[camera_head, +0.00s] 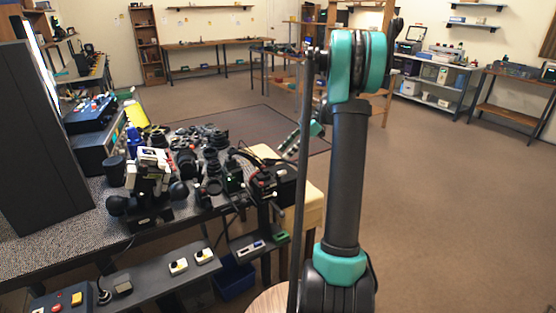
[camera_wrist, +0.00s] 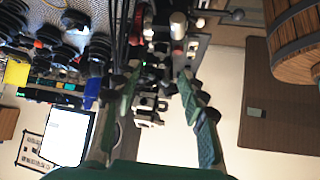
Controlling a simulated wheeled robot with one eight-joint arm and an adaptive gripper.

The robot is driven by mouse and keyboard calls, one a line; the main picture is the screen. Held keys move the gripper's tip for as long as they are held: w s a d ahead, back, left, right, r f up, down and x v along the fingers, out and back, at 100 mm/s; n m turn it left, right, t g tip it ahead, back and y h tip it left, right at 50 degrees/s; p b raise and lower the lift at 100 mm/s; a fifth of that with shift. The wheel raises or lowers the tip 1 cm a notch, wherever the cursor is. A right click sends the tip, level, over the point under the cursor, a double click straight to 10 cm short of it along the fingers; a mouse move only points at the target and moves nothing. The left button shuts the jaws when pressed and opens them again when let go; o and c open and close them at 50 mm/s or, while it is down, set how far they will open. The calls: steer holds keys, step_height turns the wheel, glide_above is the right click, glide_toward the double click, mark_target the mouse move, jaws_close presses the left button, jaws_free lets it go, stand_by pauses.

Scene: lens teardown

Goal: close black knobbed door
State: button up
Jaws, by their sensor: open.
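No door with a knob can be made out for certain in either view. A tall plain black panel (camera_head: 40,150) stands at the left edge of the head view; no knob shows on it, and I cannot tell whether it is the door. My gripper (camera_wrist: 159,78) is open in the wrist view, its two green fingers apart with nothing clearly held between them. Dark and light equipment shows beyond the fingers, at a distance I cannot judge. In the head view my gripper (camera_head: 288,147) is partly hidden behind my arm, beside the cluttered table.
The workbench (camera_head: 75,245) holds a white-and-black device (camera_head: 150,170) and several black lens parts (camera_head: 212,140). A blue bin (camera_head: 234,278) is below. A wooden barrel-like tub (camera_wrist: 297,40) shows in the wrist view. Open brown floor (camera_head: 450,200) lies at right.

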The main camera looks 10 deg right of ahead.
steer(key=shift+v, duration=1.15)
steer(key=s+a+f+m+t+h, duration=0.1)
steer(key=s+a+f+m+h, duration=0.1)
steer(key=s+m, duration=0.4)
steer(key=s+a+f+m+t+h, duration=0.2)
steer(key=s+f+m, duration=0.4)
steer(key=s, duration=0.8)
steer(key=s+a+f+m+t+h, duration=0.1)
steer(key=s+a+f+m+h, duration=0.2)
steer(key=s, duration=0.7)
steer(key=f+m+h, duration=0.1)
steer(key=m+h, duration=0.1)
steer(key=m, duration=0.1)
steer(key=shift+s+a+f+m+t, duration=0.25)
steer(key=shift+s+f+m+t, duration=0.05)
steer(key=shift+s+f, duration=0.1)
